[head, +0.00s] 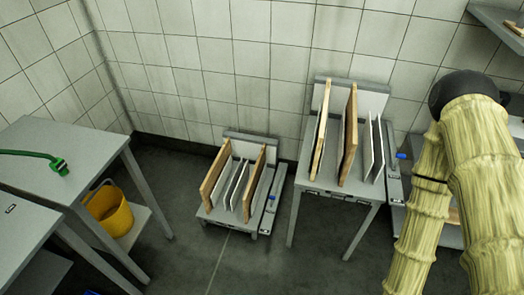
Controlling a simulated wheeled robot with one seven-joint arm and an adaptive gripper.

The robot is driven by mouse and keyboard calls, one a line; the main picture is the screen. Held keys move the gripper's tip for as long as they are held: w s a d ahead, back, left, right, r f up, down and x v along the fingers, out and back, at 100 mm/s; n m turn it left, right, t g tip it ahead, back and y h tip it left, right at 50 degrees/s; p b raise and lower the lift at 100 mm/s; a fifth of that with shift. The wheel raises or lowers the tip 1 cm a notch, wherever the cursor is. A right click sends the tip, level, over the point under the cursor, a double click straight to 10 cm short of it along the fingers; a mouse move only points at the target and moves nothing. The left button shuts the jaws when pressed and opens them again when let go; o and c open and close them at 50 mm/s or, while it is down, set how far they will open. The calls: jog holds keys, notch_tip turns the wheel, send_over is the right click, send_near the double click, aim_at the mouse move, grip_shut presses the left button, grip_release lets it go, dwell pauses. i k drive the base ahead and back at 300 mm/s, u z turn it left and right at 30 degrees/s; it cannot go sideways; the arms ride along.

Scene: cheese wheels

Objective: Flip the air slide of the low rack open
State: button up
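The low rack (248,143) stands on the dark floor near the tiled back wall, left of the taller rack. Wooden boards (254,183) and thin pale plates (236,185) stand upright in it. A grey slide-like strip (268,210) runs along its right side, with a small blue part (272,197) on it. This is likely the air slide; it is too small to tell whether it is open or shut. My arm in its pale yellow sleeve fills the right side. My gripper is not in view.
A taller rack (363,101) with boards stands to the right, with a blue-tipped part (401,155) on its right side. Grey tables (60,140) stand left, one with a green hose (35,155). A yellow bucket (108,212) sits beneath. The floor before the low rack is clear.

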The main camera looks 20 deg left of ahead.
aim_at(273, 198)
jog(key=k, duration=0.55)
jog(key=u, duration=0.9)
jog(key=i, duration=1.25)
jog(key=u, duration=0.15)
